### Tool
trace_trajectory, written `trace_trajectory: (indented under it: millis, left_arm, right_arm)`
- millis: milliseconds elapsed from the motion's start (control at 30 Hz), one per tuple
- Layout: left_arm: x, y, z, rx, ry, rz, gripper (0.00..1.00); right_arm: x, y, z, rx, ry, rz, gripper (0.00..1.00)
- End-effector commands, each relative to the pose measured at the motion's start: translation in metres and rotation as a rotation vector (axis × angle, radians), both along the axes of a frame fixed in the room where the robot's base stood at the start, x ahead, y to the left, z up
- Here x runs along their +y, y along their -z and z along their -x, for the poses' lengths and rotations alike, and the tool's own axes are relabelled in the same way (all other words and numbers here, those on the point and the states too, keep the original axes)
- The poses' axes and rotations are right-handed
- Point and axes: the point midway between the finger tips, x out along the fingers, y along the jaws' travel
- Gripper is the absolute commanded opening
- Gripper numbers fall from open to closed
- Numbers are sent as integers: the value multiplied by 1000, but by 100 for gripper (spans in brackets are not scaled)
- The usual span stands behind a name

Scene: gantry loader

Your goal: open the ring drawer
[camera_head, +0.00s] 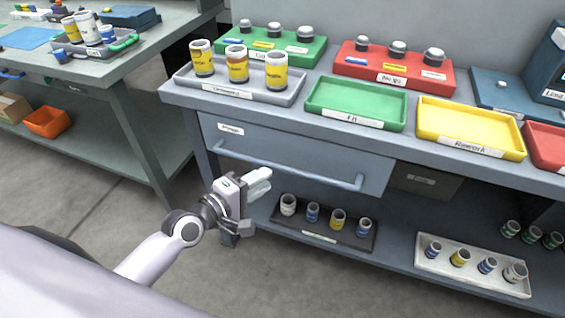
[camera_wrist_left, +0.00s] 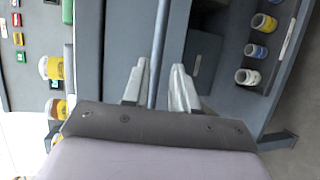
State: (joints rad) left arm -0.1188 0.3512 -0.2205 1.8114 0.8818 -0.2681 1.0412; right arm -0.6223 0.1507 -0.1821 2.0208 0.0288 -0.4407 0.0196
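The drawer (camera_head: 290,151) is a blue-grey front under the bench top, with a small white label at its upper left that is too small to read surely. It looks shut. A long bar handle (camera_head: 290,168) runs across it; it also shows in the left wrist view (camera_wrist_left: 161,40), running between the fingers. My left gripper (camera_head: 254,205) is open and empty, in front of and below the handle's left part. In the head view its fingers look apart from the bar; the exact distance cannot be told. My right gripper is not in view.
On the bench stand a grey tray (camera_head: 228,93) with cans, a green tray (camera_head: 355,103) and a yellow tray (camera_head: 470,129). A dark tray (camera_head: 310,229) with small cans sits on the lower shelf. Another table (camera_head: 110,65) stands at left, with open floor between.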

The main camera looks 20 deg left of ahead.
Motion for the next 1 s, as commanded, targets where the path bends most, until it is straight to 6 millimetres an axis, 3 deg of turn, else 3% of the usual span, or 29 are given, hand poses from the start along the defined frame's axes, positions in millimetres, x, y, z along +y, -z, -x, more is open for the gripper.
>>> trace_trajectory:
  millis: [600, 1000]
  left_arm:
    - [-26, 11, -59, 6, -2, 27, 27]
    - [-29, 12, -65, 6, -2, 26, 27]
  right_arm:
    - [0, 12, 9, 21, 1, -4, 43]
    - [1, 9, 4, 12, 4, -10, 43]
